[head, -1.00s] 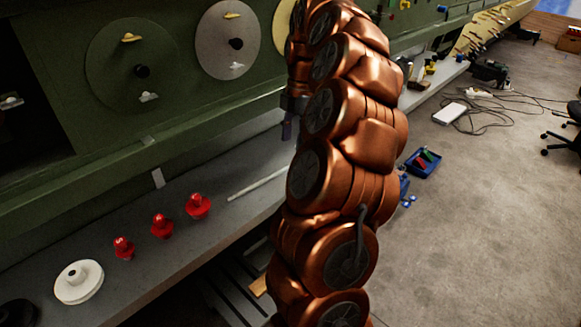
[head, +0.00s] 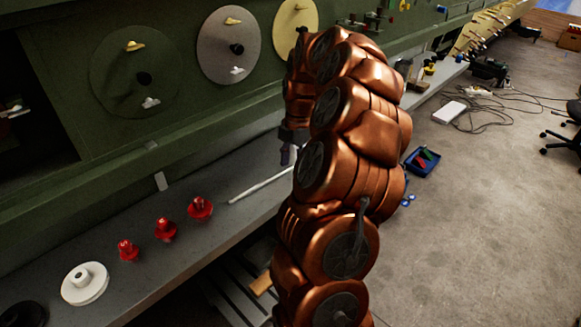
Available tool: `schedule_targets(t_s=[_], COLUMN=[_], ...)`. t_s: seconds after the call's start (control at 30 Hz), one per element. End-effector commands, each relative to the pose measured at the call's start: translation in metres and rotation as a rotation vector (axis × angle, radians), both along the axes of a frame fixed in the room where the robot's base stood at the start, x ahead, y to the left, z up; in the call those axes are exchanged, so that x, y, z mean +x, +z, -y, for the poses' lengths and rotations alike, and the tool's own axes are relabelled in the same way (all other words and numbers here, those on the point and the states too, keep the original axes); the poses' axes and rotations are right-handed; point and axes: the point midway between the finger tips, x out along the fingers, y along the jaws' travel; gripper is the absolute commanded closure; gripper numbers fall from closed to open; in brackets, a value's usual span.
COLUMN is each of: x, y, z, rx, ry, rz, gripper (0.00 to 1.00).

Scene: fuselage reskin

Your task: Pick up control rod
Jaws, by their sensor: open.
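The control rod (head: 258,186) is a thin pale rod lying flat on the grey shelf, pointing toward my arm. Its right end runs up to or behind my copper arm, so that end may be hidden. My gripper (head: 286,157) hangs at the left edge of the arm, a little above and beyond the rod's right part. Only a small dark piece of it shows, and it is open. No contact with the rod is visible.
Several red fittings, such as this one (head: 165,229), and a white disc (head: 85,283) stand on the grey shelf (head: 130,225) left of the rod. The green panel (head: 75,190) with round discs rises behind. A blue tray (head: 422,161) lies on the floor right.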

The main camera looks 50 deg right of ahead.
Motion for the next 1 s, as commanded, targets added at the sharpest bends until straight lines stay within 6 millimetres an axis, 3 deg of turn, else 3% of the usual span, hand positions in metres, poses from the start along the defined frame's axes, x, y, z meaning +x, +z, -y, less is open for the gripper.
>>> schedule_targets(t_s=[0.17, 0.6, 1.0], x=[0.0001, 0.0001, 0.0001], y=[0.0, 0.0002, 0.0004], z=[0.0001, 0.0, 0.0001], rx=[0.0, 0.0, 0.0], ry=[0.0, 0.0, 0.0], rz=[0.001, 0.001, 0.001], gripper=[0.55, 1.0, 1.0])
